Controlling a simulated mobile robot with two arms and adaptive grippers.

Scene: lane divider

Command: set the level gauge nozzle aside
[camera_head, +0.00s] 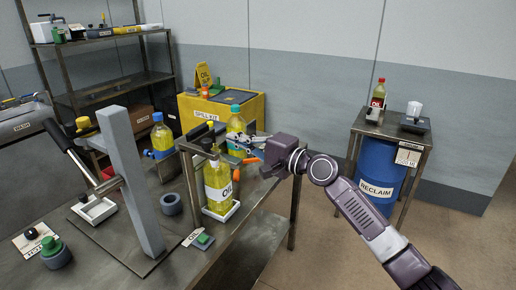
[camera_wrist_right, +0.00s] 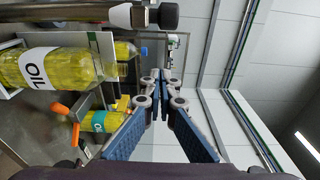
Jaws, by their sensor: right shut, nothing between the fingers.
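I cannot tell for sure which part is the level gauge nozzle. My right gripper (camera_head: 228,142) reaches in from the right at the bench edge, beside a metal stand (camera_head: 188,147); its fingers are shut and empty, and they also show in the right wrist view (camera_wrist_right: 160,82). A yellow OIL bottle (camera_head: 217,186) stands in a white tray under the stand, below and left of the fingers. An orange-handled fitting (camera_wrist_right: 66,110) is beside that bottle. A metal tube with a black end knob (camera_wrist_right: 166,16) crosses the top of the wrist view. My left gripper is not in view.
A grey post (camera_head: 132,180) and a black-handled lever (camera_head: 68,148) stand on the left of the bench. A bottle with a blue tap (camera_head: 161,136) is behind. A yellow spill kit box (camera_head: 247,106) stands beyond. A side table (camera_head: 397,132) over a RECLAIM drum (camera_head: 378,172) is right; floor between is clear.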

